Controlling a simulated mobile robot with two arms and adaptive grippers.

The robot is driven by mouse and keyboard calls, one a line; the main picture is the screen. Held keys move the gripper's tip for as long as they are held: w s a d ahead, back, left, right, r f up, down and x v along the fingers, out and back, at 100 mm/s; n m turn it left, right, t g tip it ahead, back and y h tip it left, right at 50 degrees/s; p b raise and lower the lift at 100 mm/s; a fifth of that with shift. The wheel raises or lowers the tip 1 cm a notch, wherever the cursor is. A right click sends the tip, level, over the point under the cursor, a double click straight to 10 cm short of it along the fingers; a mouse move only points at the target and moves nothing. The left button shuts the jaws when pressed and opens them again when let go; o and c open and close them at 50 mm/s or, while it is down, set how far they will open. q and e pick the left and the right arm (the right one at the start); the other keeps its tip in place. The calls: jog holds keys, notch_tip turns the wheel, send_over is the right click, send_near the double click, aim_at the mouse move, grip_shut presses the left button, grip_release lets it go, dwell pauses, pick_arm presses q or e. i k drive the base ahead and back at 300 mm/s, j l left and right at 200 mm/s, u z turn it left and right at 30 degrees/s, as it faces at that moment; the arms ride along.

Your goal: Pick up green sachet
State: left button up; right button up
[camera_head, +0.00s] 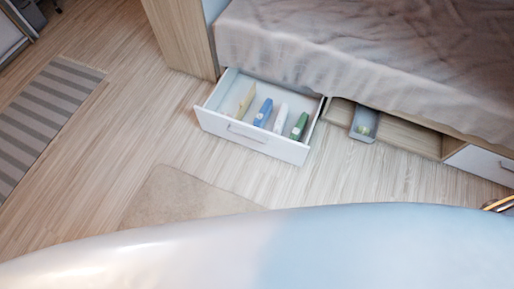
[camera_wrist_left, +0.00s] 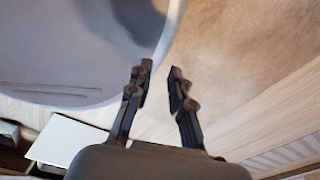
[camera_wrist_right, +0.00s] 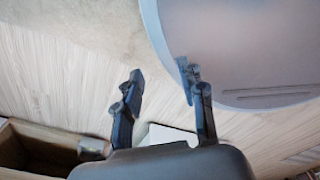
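The green sachet (camera_head: 299,126) stands at the right end of an open white drawer (camera_head: 248,137) under the bed in the head view. A white sachet (camera_head: 281,117), a blue sachet (camera_head: 263,112) and a yellow sachet (camera_head: 246,101) stand in a row to its left. My left gripper (camera_wrist_left: 161,75) is open and empty in the left wrist view, above the floor. My right gripper (camera_wrist_right: 161,72) is open and empty in the right wrist view. Neither gripper shows clearly in the head view, and neither is near the sachet.
The bed (camera_head: 370,55) overhangs the drawer. A grey container (camera_head: 364,123) with something greenish inside sits right of the drawer in a wooden compartment. A beige mat (camera_head: 185,197) lies in front, and a striped rug (camera_head: 45,115) lies at left. My pale base fills the bottom.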

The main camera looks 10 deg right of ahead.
aim_at(363, 131)
jog(key=z, duration=1.45)
jog(key=i+l, duration=0.15)
jog(key=l, duration=0.2)
jog(key=i+l, duration=0.35)
jog(key=l, duration=0.3)
jog(key=i+l, duration=0.2)
jog(key=l, duration=0.1)
